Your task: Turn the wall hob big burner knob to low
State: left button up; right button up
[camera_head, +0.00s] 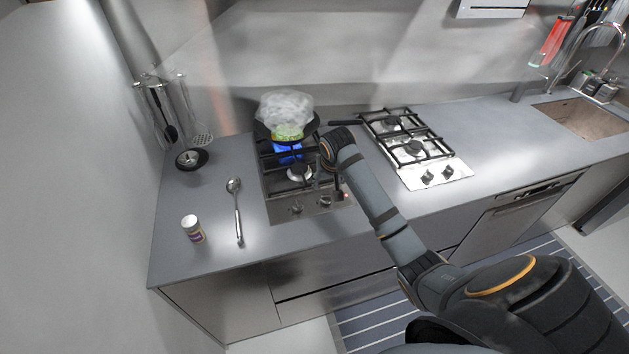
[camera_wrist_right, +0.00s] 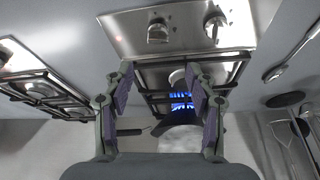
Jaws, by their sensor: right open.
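The wall hob (camera_head: 308,187) is on the left of the counter, with two knobs, the left knob (camera_head: 297,208) and the right knob (camera_head: 324,201), on its front strip. In the right wrist view, which looks upside down, these two knobs show as one knob (camera_wrist_right: 158,32) and another knob (camera_wrist_right: 214,25). A blue flame (camera_head: 288,152) burns at the rear burner under the pan. My right gripper (camera_wrist_right: 158,76) is open and empty, above the hob and apart from the knobs. In the head view my wrist covers part of the hob's right side. My left gripper is not in view.
A black pan (camera_head: 262,131) holds a cloudy, plastic-looking heap. A second hob (camera_head: 416,148) stands to the right. A spoon (camera_head: 237,208), a jar (camera_head: 193,229) and a black lid-like item (camera_head: 191,158) lie left of the wall hob. The front counter strip is clear.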

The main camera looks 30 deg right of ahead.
jog(key=p, duration=0.2)
send_over(326, 195)
jog(key=s+a, duration=0.1)
jog(key=s, duration=0.1)
notch_tip(326, 195, down, 5)
jog(key=shift+s+f, duration=0.1)
jog(key=shift+f, duration=0.05)
jog(key=x, duration=0.2)
jog(key=shift+w+d+f, duration=0.1)
jog(key=shift+w+f, duration=0.1)
jog(key=shift+f, duration=0.4)
jog(key=shift+d+f, duration=0.1)
jog(key=shift+f, duration=0.1)
jog(key=shift+c, duration=0.2)
jog(key=c, duration=1.1)
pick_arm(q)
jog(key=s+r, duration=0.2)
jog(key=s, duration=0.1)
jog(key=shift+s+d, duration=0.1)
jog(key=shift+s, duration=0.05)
